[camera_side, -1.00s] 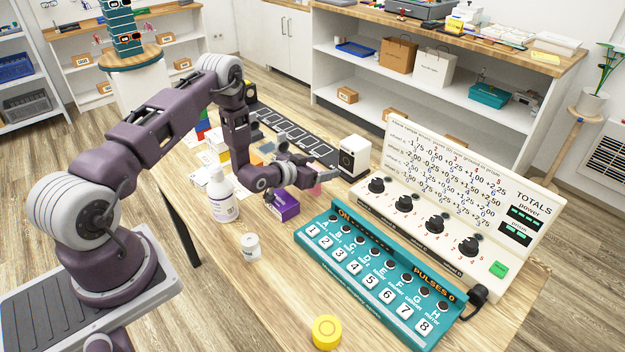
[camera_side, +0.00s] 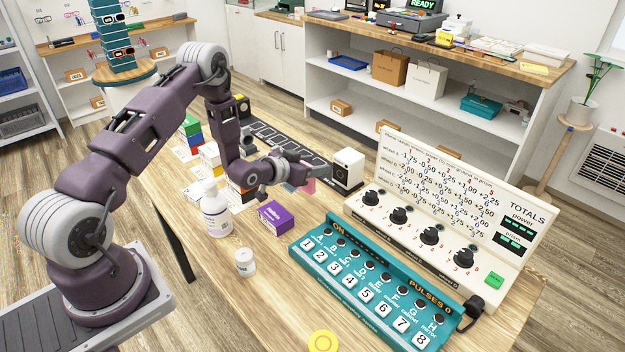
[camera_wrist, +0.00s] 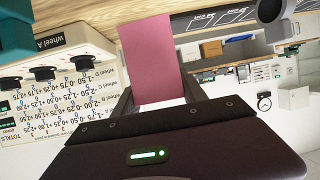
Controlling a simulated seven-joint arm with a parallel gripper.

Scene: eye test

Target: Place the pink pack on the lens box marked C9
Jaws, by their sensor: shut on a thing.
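The pink pack (camera_side: 309,187) is between the fingers of my gripper (camera_side: 308,178), which is shut on it. In the side view it looks held above the table, and the fingers hide part of it. In the wrist view the pack (camera_wrist: 152,62) is a flat pink face standing out beyond the fingers. Small stacked boxes, perhaps lens boxes, stand behind and left of my gripper: a green, blue and red stack (camera_side: 191,131) and white and orange ones (camera_side: 210,155). My arm partly hides them. I cannot read any C9 mark.
A purple box (camera_side: 275,216), a white bottle (camera_side: 215,212) and a small white jar (camera_side: 245,263) stand in front. A white device (camera_side: 348,168) is close right of my gripper. The teal button panel (camera_side: 372,285) and the white dial console (camera_side: 430,200) fill the right.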

